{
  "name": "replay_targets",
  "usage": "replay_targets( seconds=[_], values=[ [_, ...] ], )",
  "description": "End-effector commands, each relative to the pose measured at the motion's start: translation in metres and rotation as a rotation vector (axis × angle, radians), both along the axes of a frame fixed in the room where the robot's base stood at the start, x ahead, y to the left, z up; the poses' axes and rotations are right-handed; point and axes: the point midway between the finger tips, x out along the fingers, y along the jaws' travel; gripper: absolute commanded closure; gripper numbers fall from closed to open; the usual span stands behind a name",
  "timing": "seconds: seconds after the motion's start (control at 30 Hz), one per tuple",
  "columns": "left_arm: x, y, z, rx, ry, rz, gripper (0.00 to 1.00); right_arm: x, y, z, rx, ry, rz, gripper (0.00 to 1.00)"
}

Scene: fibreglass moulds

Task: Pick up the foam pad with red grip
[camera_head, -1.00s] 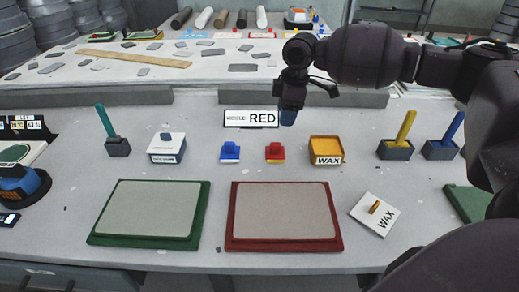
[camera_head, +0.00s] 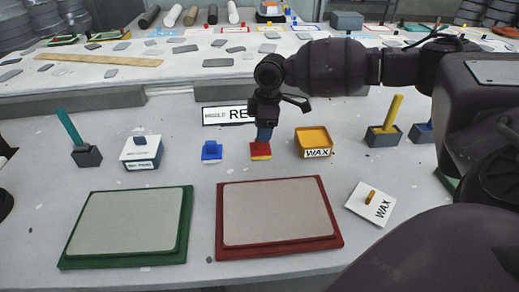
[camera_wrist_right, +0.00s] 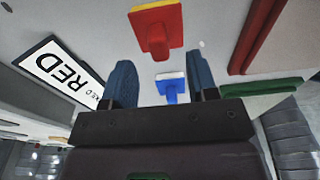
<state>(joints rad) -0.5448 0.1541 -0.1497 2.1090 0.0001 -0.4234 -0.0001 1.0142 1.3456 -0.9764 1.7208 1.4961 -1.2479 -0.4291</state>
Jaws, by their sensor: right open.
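The foam pad with red grip (camera_head: 260,154) sits on the grey table, its base yellow-edged. In the head view my right gripper (camera_head: 264,136) is just above it and hides most of its grip. In the right wrist view the pad (camera_wrist_right: 156,24) lies beyond the tips of my right gripper (camera_wrist_right: 159,58), whose two blue fingers are apart with nothing held. The foam pad with blue grip (camera_head: 212,150) stands to its left; it also shows in the right wrist view (camera_wrist_right: 172,85). My left gripper is not in view.
An orange wax tub (camera_head: 313,136) stands close on the right. The red-framed mould (camera_head: 228,254) and green-framed mould (camera_head: 75,262) lie in front. A RED sign (camera_head: 222,116) stands behind. A wax lid (camera_head: 371,204) and brush holders (camera_head: 382,138) are at right.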

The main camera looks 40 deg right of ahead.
Motion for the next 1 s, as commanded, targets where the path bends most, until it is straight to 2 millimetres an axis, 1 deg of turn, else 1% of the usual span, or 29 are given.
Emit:
replay_targets(
  seconds=[0.03, 0.1, 0.23, 0.33, 0.5, 0.53, 0.87, 1.0],
  values=[
    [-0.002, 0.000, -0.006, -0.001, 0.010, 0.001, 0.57, 0.001, 0.001, -0.012, 0.000, 0.007, 0.001, 0.47],
    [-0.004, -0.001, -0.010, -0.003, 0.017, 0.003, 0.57, 0.001, 0.003, -0.023, -0.001, 0.010, 0.002, 0.47],
    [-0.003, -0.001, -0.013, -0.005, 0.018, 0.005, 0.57, 0.003, 0.005, -0.039, -0.001, 0.009, 0.001, 0.47],
    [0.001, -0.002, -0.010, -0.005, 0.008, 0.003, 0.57, 0.003, 0.005, -0.042, 0.000, 0.004, 0.000, 0.47],
    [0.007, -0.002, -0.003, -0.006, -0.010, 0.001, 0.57, 0.003, 0.005, -0.041, 0.000, 0.002, -0.001, 0.47],
    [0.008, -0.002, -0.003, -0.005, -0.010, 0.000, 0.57, 0.003, 0.005, -0.041, 0.000, 0.002, -0.001, 0.48],
    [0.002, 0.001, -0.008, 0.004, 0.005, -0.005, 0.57, 0.003, 0.005, -0.041, -0.001, 0.003, -0.001, 0.99],
    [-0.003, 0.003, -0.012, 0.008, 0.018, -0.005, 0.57, 0.003, 0.005, -0.041, 0.000, 0.002, -0.001, 1.00]
  ],
)
